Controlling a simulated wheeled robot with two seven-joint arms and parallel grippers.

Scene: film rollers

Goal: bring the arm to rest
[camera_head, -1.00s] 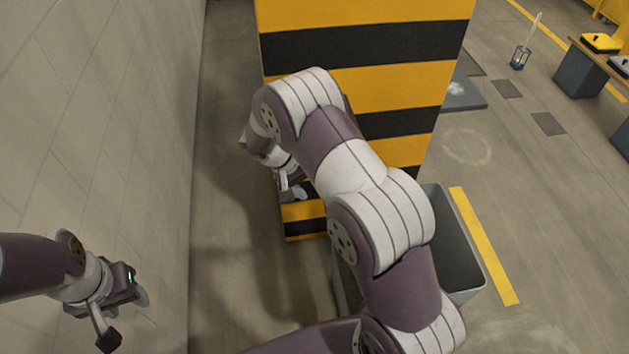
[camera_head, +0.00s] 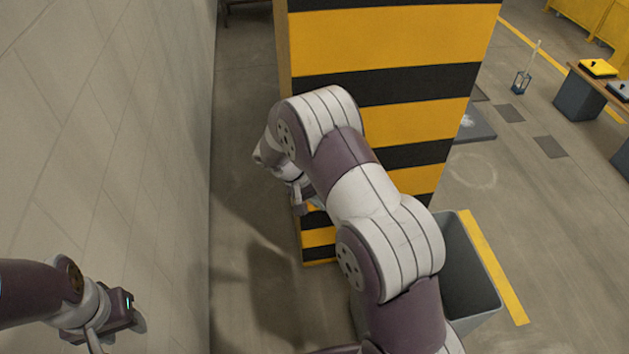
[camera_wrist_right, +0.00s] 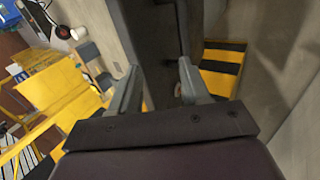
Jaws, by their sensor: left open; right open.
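My left gripper (camera_head: 108,340) is at the lower left of the head view, beside the pale wall and cut by the bottom edge. Its jaws are open, with nothing seen in them. My right arm crosses the middle of the head view. Its gripper (camera_head: 300,200) is at the far end, small and partly hidden by the arm, close to the striped pillar. In the right wrist view the right gripper (camera_wrist_right: 158,74) is open, its two fingers apart with nothing held between them.
A yellow-and-black striped pillar (camera_head: 400,45) stands directly beyond the right arm. A grey bin (camera_head: 468,275) sits below the arm. A pale wall (camera_head: 110,130) runs along the left. Open floor lies to the right, with a bench (camera_head: 600,80) at the far right.

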